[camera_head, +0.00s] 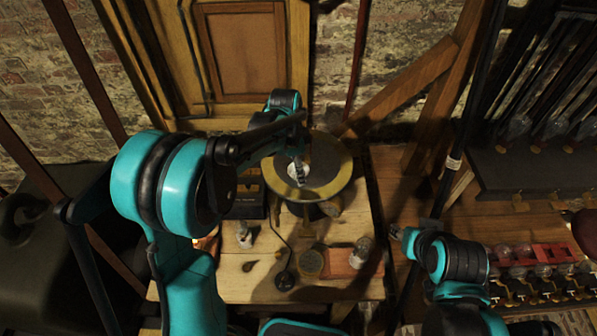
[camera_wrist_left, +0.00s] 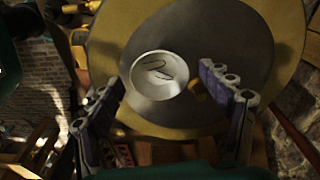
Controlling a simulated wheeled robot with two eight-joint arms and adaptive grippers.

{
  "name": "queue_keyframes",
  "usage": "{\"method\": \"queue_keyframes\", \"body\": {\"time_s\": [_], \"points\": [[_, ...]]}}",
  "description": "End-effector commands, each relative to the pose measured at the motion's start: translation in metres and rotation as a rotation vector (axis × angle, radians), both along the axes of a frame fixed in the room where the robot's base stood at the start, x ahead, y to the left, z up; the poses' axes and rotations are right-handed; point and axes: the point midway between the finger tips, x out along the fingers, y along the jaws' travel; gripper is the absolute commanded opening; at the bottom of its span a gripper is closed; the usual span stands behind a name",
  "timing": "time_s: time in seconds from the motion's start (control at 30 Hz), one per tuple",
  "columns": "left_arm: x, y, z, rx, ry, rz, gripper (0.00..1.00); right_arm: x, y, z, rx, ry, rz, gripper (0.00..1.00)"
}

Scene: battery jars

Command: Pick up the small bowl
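The small bowl is a white round bowl (camera_wrist_left: 158,66) with two thin dark curved marks inside. It rests on a round, yellow-rimmed grey disc (camera_wrist_left: 255,30). In the head view the bowl (camera_head: 291,172) is partly hidden by my left gripper (camera_head: 300,172), which is just above the disc (camera_head: 338,182). In the left wrist view my left gripper (camera_wrist_left: 161,77) is open, with a finger on either side of the bowl and gaps between. My right gripper (camera_head: 402,234) is low at the right of the wooden table; its fingers are too small to tell.
The wooden table (camera_head: 240,286) holds a small jar (camera_head: 243,236), a glass jar (camera_head: 361,252), a round metal piece (camera_head: 310,262) and a dark box (camera_head: 246,200). A rack of jars with a red frame (camera_head: 545,253) stands at the right. A brick wall (camera_head: 400,50) is behind.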

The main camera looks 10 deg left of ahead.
Motion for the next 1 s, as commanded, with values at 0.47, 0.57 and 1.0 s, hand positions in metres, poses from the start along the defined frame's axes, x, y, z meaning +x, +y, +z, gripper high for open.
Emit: {"method": "queue_keyframes", "body": {"time_s": [0.47, 0.57, 1.0], "points": [[0.0, 0.0, 0.0, 0.0, 0.0, 0.001, 0.26, 0.0, 0.0, 0.0, 0.0, 0.0, 0.0, 0.4], [0.0, 0.0, 0.001, 0.0, 0.0, 0.001, 0.26, 0.0, 0.0, 0.0, 0.0, 0.0, 0.0, 0.4], [-0.008, -0.017, 0.053, 0.0, 0.0, -0.003, 0.26, 0.0, 0.0, 0.009, 0.0, 0.0, 0.0, 0.4]]}}
